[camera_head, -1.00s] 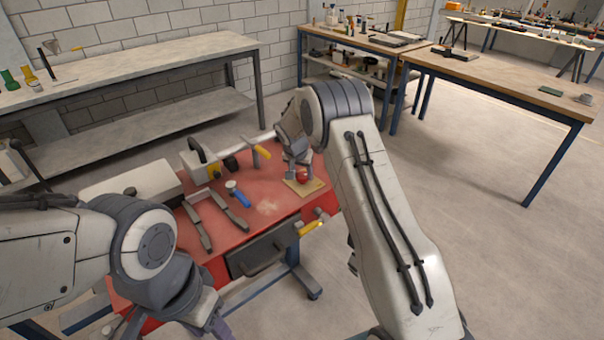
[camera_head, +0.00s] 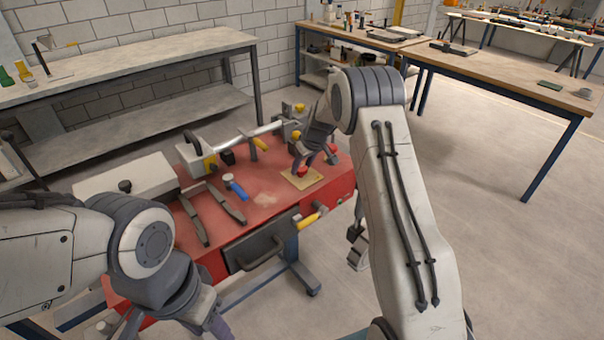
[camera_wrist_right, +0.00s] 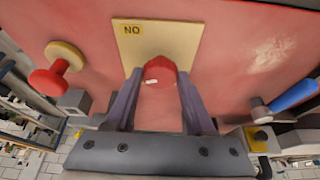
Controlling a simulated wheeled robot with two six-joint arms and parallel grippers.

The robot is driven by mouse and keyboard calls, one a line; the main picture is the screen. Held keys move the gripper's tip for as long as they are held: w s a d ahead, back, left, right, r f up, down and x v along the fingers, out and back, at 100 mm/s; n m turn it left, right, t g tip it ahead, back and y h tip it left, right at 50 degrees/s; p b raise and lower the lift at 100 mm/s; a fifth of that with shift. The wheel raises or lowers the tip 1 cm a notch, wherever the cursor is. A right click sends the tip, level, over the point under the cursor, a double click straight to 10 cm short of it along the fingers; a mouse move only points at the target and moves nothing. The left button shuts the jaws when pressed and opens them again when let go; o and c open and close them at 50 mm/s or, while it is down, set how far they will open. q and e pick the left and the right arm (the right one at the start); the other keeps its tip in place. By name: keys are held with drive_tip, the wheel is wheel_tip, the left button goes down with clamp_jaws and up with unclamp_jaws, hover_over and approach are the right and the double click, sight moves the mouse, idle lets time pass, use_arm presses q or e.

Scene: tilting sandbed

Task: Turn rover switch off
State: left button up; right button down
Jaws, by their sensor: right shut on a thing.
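A red knob (camera_wrist_right: 160,72) sits on a cream plate (camera_wrist_right: 130,45) on the red top of a bench. The plate carries dark letters that look like "NO" in the right wrist view. In the head view the plate (camera_head: 300,181) lies near the bench's right end. My right gripper (camera_wrist_right: 160,88) has its two fingers on either side of the red knob and is shut on it; in the head view this gripper (camera_head: 306,160) partly covers the knob. My left gripper (camera_head: 215,325) is at the bottom edge of the head view, partly cut off, and its jaws cannot be made out.
A second red knob with a cream base (camera_wrist_right: 57,67) stands beside the plate. A blue-handled tool (camera_head: 236,188), dark flat bars (camera_head: 212,210) and a white box (camera_head: 125,178) lie on the bench.

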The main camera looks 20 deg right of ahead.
drive_tip(key=n+b, duration=0.2)
drive_tip(key=shift+w+d+f+n+y, duration=0.1)
drive_tip(key=shift+d+f+n+y, duration=0.05)
drive_tip(key=shift+n+y, duration=0.2)
use_arm(q)
drive_tip(key=shift+f+b, duration=0.7)
drive_tip(key=shift+f, duration=1.6)
use_arm(e)
drive_tip(key=shift+n+g+y, duration=0.45)
drive_tip(key=shift+n+g, duration=0.05)
drive_tip(key=shift+n, duration=0.65)
drive_tip(key=shift+r, duration=0.2)
drive_tip(key=shift+c, duration=1.3)
unclamp_jaws()
use_arm(q)
drive_tip(key=shift+f+b, duration=0.45)
use_arm(e)
drive_tip(key=v, duration=1)
drive_tip(key=shift+d+r, duration=0.15)
drive_tip(key=shift+r, duration=0.05)
